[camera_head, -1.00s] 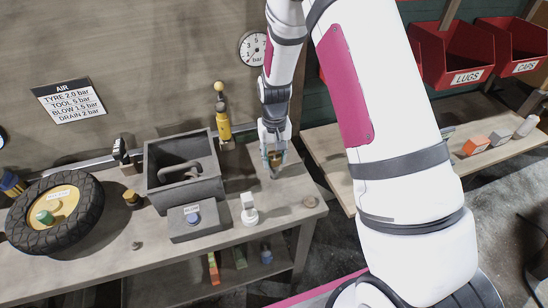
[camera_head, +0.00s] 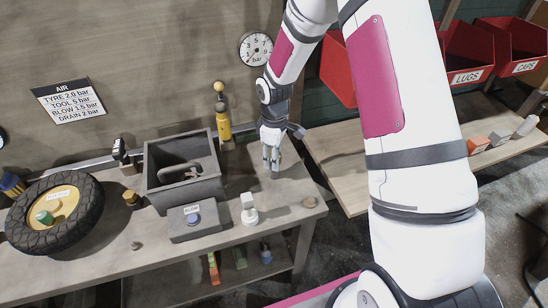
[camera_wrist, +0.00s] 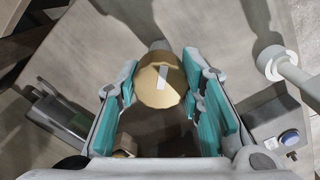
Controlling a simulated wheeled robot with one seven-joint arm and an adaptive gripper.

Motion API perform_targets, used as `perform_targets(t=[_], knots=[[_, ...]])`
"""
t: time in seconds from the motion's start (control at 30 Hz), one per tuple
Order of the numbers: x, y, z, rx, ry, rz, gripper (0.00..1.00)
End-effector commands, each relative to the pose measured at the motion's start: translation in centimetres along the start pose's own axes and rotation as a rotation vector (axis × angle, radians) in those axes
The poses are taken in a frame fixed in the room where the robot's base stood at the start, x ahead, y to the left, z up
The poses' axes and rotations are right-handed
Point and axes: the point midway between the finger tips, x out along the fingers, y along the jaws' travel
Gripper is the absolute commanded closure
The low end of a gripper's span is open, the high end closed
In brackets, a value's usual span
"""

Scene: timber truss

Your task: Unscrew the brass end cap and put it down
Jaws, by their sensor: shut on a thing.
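Left of my gripper are a dark open bin (camera_head: 150,168), a box with a blue button (camera_head: 193,220), a white fitting (camera_head: 249,208) and a yellow bottle-like item (camera_head: 223,122). A tyre (camera_head: 85,218) lies far left. The bench's right corner is mostly bare.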

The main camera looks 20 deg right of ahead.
Motion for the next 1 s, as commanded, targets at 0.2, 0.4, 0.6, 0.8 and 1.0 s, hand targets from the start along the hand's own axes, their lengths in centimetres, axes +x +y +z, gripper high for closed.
perform_targets(t=[0.2,0.4,0.6,0.8,1.0], knots=[[-0.05,-0.04,0.07,-0.388,0.001,-0.003,1.0],[-0.07,-0.03,-0.01,-0.474,0.0,-0.001,1.0],[-0.17,-0.02,0.01,-0.471,0.0,-0.001,1.0],[-0.44,-0.03,0.0,-0.47,0.0,0.0,1.0],[-0.72,-0.03,0.0,-0.469,0.0,-0.001,1.0]])
